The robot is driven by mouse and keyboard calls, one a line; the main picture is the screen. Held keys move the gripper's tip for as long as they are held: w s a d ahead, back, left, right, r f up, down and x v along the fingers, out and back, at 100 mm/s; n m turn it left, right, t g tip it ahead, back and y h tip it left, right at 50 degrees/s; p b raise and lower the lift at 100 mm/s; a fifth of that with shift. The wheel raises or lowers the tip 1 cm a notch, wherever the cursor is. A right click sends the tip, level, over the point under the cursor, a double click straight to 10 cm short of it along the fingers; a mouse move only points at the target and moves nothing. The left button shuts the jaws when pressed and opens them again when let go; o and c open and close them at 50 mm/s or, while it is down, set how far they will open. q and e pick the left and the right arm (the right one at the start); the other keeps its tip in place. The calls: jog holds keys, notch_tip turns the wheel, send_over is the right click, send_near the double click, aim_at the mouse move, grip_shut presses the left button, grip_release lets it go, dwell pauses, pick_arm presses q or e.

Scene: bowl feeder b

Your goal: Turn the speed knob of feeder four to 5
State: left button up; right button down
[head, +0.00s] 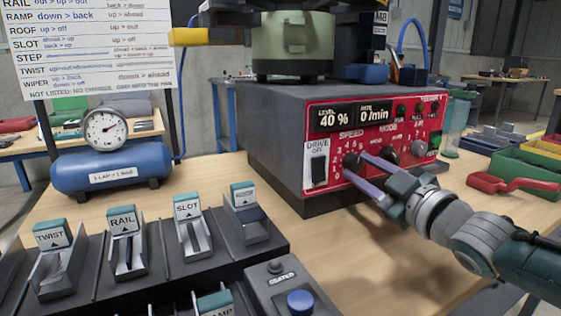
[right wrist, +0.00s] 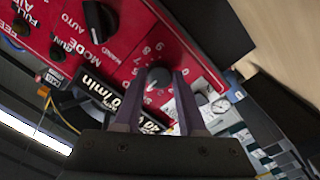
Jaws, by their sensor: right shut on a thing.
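The feeder's red control panel (head: 400,117) faces me on a dark box in the head view. The speed knob (head: 352,161) is a dark round knob under the word SPEED, with numbers around it. In the right wrist view the knob (right wrist: 158,78) sits between the fingertips. My right gripper (head: 362,168) is shut on the speed knob, its arm coming in from the right. The fingers partly cover the knob and some dial numbers, so I cannot read its setting. The displays (head: 352,117) read LEVEL 40 % and RATE 0 /min. My left gripper is not in view.
A black drive switch (head: 318,165) is left of the knob, and a mode knob (head: 389,156) is right of it. A rack of labelled parts (head: 128,245) stands at front left. A red scoop (head: 497,183) and a green bin (head: 530,168) lie at right.

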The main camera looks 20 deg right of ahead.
jog(key=shift+m, duration=0.9)
jog(key=shift+c, duration=2.4)
grip_release()
